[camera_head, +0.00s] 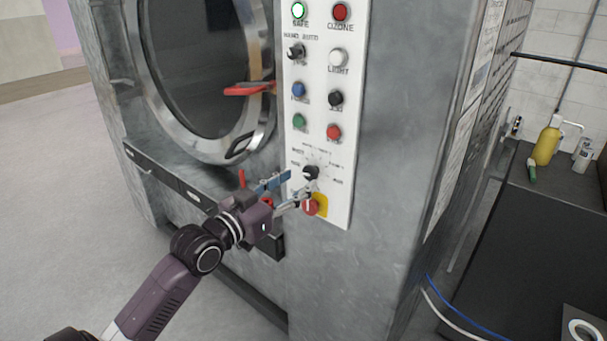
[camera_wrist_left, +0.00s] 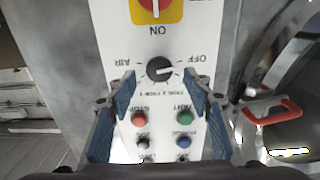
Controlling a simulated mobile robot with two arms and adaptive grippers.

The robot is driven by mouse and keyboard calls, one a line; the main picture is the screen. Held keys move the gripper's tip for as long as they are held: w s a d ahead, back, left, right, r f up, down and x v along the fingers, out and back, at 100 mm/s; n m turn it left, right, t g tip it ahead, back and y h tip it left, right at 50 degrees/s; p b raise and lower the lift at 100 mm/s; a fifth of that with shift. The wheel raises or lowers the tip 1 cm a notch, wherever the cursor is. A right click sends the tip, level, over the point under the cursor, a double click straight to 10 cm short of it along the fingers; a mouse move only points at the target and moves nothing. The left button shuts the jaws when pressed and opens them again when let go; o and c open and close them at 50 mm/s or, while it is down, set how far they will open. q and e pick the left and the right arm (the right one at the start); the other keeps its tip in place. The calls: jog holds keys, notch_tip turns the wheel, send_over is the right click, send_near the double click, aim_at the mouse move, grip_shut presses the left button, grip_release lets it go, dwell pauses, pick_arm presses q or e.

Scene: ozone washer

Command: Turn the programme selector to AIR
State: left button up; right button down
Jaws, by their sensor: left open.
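The programme selector (camera_head: 311,172) is a black round knob low on the white control panel. It also shows in the left wrist view (camera_wrist_left: 159,69), where the panel appears upside down, with the AIR label on the knob's left and OFF on its right. A pale line crosses the knob's face; I cannot tell which label it points to. My left gripper (camera_head: 299,184) is open in front of the knob. In the left wrist view its blue-padded fingers (camera_wrist_left: 159,80) stand on either side of the knob, with gaps. I cannot tell how far off they are. My right gripper is not seen.
A red emergency switch on a yellow plate (camera_head: 320,204) is just below the knob. Coloured buttons, including a red one (camera_head: 333,132), sit above it. The round door (camera_head: 262,120) with a red handle (camera_head: 245,90) is left. A dark bench (camera_head: 560,215) stands right.

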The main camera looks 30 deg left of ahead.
aim_at(308, 175)
pick_arm(q)
jog(key=shift+w+d+p, duration=0.2)
jog(key=shift+w+p, duration=0.15)
jog(key=shift+w, duration=1.3)
jog(key=shift+c, duration=0.4)
jog(key=c, duration=1.1)
